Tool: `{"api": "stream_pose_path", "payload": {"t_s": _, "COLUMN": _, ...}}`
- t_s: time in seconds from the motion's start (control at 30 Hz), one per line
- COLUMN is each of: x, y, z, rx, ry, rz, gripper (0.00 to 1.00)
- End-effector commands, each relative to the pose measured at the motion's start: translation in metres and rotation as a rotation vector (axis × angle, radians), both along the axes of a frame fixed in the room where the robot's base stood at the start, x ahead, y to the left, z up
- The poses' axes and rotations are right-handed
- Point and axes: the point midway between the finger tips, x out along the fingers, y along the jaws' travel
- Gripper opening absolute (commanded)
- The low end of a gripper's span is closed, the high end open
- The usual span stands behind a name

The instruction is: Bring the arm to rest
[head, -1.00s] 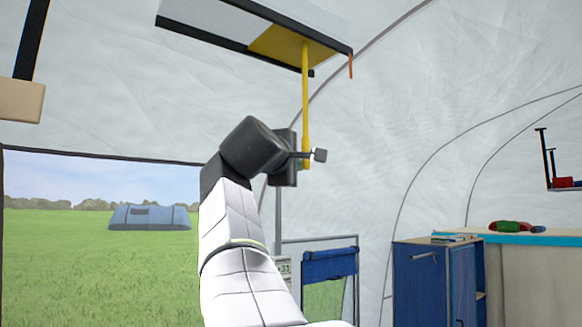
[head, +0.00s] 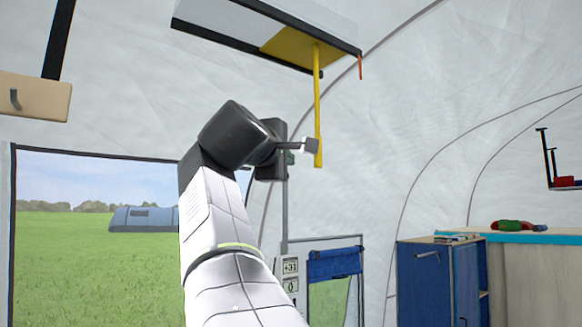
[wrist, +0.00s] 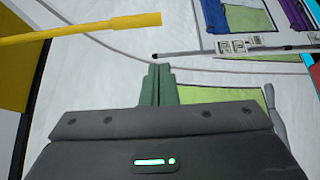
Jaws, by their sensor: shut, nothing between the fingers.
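My gripper (head: 311,146) is at the end of my raised white and black arm, near the middle of the head view. Its small fingertips point right, close in the picture to the lower part of a yellow rod. In the wrist view my gripper (wrist: 160,70) shows its two green fingers together with nothing between them. The gap between the fingers and the rod cannot be judged exactly.
The yellow rod (head: 317,110) hangs from a raised panel (head: 270,20); it also shows in the wrist view (wrist: 80,29). A blue cabinet (head: 425,285) and a counter (head: 530,280) stand at right. A beige drawer box (head: 45,97) is upper left.

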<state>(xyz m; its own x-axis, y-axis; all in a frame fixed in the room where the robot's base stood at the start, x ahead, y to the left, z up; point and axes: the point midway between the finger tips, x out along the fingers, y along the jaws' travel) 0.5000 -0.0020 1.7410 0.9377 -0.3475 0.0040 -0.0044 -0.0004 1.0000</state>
Motion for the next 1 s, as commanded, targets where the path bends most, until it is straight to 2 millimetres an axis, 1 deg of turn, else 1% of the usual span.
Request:
{"api": "stream_pose_path", "payload": {"t_s": 0.03, "x": -0.008, "y": 0.004, "z": -0.002, "rx": 0.001, "ry": -0.001, "rz": 0.005, "gripper": 0.00}}
{"api": "stream_pose_path", "payload": {"t_s": 0.1, "x": -0.019, "y": 0.008, "z": -0.002, "rx": 0.000, "ry": -0.002, "rz": 0.005, "gripper": 0.00}}
{"api": "stream_pose_path", "payload": {"t_s": 0.2, "x": -0.030, "y": 0.012, "z": -0.001, "rx": 0.000, "ry": -0.001, "rz": 0.004, "gripper": 0.00}}
{"api": "stream_pose_path", "payload": {"t_s": 0.4, "x": -0.043, "y": 0.017, "z": 0.000, "rx": -0.001, "ry": 0.000, "rz": 0.002, "gripper": 0.00}}
{"api": "stream_pose_path", "payload": {"t_s": 0.8, "x": -0.044, "y": 0.017, "z": 0.000, "rx": 0.000, "ry": 0.000, "rz": 0.000, "gripper": 0.00}}
{"api": "stream_pose_path", "payload": {"t_s": 0.93, "x": -0.040, "y": 0.015, "z": 0.001, "rx": -0.001, "ry": 0.000, "rz": -0.001, "gripper": 0.00}}
{"api": "stream_pose_path", "payload": {"t_s": 1.0, "x": -0.035, "y": 0.013, "z": 0.001, "rx": -0.001, "ry": 0.001, "rz": -0.002, "gripper": 0.00}}
